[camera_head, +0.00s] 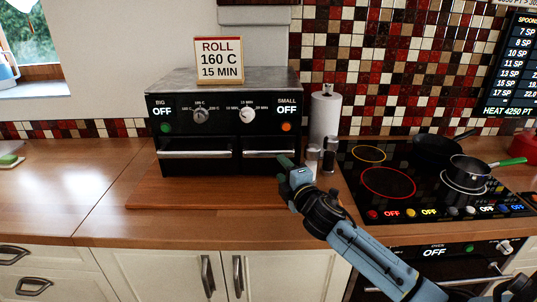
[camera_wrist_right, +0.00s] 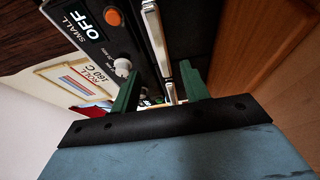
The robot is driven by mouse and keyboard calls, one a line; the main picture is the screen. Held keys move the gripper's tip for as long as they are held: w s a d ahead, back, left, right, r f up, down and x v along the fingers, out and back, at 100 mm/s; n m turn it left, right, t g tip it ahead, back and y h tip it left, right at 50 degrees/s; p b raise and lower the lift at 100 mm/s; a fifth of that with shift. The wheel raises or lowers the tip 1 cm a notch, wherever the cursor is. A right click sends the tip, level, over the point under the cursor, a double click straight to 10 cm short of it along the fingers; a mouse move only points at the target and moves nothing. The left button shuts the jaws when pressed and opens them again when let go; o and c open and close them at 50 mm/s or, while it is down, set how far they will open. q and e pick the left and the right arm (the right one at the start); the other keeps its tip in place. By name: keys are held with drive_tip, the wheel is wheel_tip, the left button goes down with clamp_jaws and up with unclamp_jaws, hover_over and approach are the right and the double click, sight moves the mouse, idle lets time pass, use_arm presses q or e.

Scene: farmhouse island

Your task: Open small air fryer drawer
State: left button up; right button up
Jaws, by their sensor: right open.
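The black air fryer (camera_head: 220,137) stands on a wooden board on the counter. Its small drawer (camera_head: 268,164), on the right side, looks closed, flush with the big drawer (camera_head: 196,166). The small drawer's silver handle (camera_head: 268,153) is a horizontal bar and also shows in the right wrist view (camera_wrist_right: 156,38). My right gripper (camera_head: 284,162) is at the right end of this handle. In the right wrist view, its two green fingers (camera_wrist_right: 159,72) are apart, with the silver bar running between them. Contact with the handle cannot be told. My left gripper is not in view.
Two shakers (camera_head: 329,156) and a paper roll (camera_head: 325,115) stand just right of the fryer, close to my right gripper. Farther right is a hob (camera_head: 400,204) with pans. A sign (camera_head: 219,60) stands on the fryer. The counter at left (camera_head: 60,185) is mostly clear.

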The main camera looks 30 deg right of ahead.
sight(270, 155)
drive_tip(key=w, duration=0.3)
drive_tip(key=w+d, duration=0.1)
drive_tip(key=w, duration=0.6)
drive_tip(key=shift+d, duration=0.3)
clamp_jaws()
